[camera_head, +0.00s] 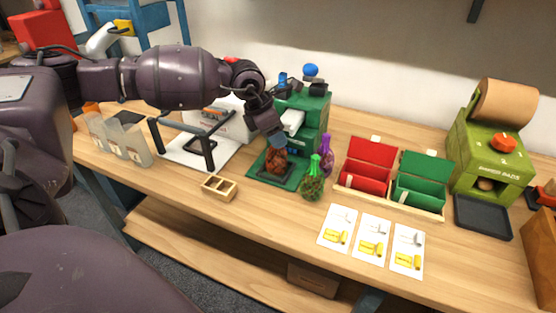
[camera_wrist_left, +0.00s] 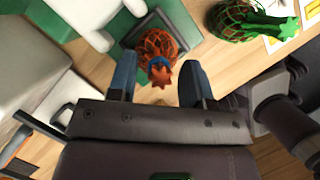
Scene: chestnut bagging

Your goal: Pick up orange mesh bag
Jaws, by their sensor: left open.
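The orange mesh bag (camera_head: 277,160), filled with brown chestnuts, stands on the small dark plate of the green machine in the head view. In the left wrist view the orange mesh bag (camera_wrist_left: 157,44) has a blue band round its neck and a flared orange top. My left gripper (camera_head: 279,140) is at the bag's top. In the left wrist view its two blue fingers (camera_wrist_left: 157,62) are apart, with the bag's neck and top between them. I cannot tell whether either finger touches it.
A green mesh bag (camera_head: 313,184) and a purple one (camera_head: 327,156) stand close to the right. The green machine (camera_head: 312,105) rises behind. A small wooden tray (camera_head: 219,188) lies front left, red and green boxes (camera_head: 420,190) right.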

